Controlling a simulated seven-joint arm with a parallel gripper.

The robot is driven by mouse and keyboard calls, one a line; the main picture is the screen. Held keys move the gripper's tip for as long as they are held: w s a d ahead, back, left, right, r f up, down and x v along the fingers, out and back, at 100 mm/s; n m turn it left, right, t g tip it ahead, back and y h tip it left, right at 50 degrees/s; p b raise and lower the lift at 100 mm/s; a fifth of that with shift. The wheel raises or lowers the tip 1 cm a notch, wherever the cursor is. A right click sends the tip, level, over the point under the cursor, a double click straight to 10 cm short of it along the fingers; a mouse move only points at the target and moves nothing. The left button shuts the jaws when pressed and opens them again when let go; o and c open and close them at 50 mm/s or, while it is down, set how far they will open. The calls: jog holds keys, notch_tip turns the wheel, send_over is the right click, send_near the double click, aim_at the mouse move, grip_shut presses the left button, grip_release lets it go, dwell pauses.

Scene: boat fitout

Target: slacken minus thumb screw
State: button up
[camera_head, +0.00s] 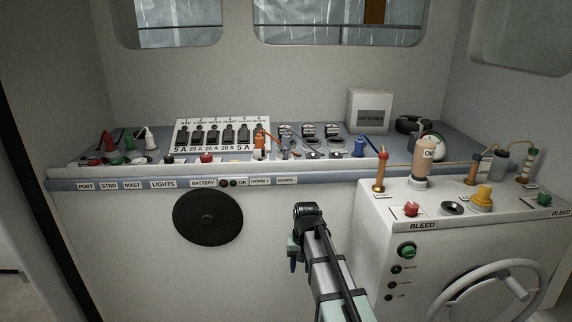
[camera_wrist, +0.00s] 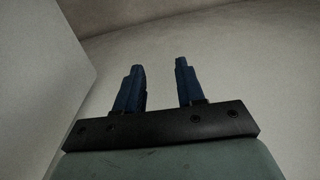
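My gripper (camera_wrist: 159,64) is open and empty in the wrist view, its two dark blue fingers apart with only pale wall surfaces beyond. In the head view my gripper (camera_head: 292,262) hangs in front of the console's front panel, below and apart from the labels. The HORN- label (camera_head: 287,180) and HORN+ label (camera_head: 261,181) are on the front edge. Above them stand an orange post (camera_head: 259,146) and a dark and grey fitting (camera_head: 287,150) with orange wire. The minus thumb screw is too small to single out for certain.
A fuse panel (camera_head: 222,136) stands at the back of the console. A round black disc (camera_head: 208,216) is on the front panel. To the right are a BLEED cabinet (camera_head: 470,223), an oil bottle (camera_head: 424,160) and a steering wheel (camera_head: 487,297). Room is free before the console.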

jog(key=w+a+r+t, duration=0.1)
jog(key=w+r, duration=0.1)
jog(key=r, duration=0.7)
jog(key=w+a+r+t, duration=0.1)
jog(key=w+r, duration=0.1)
jog(key=r, duration=0.8)
jog(key=n+t, duration=0.1)
jog(key=t, duration=0.1)
send_near(286, 149)
jog(key=shift+t, duration=0.3)
jog(key=x, duration=0.9)
jog(key=shift+f, duration=0.2)
jog(key=shift+s, duration=0.1)
grip_shut()
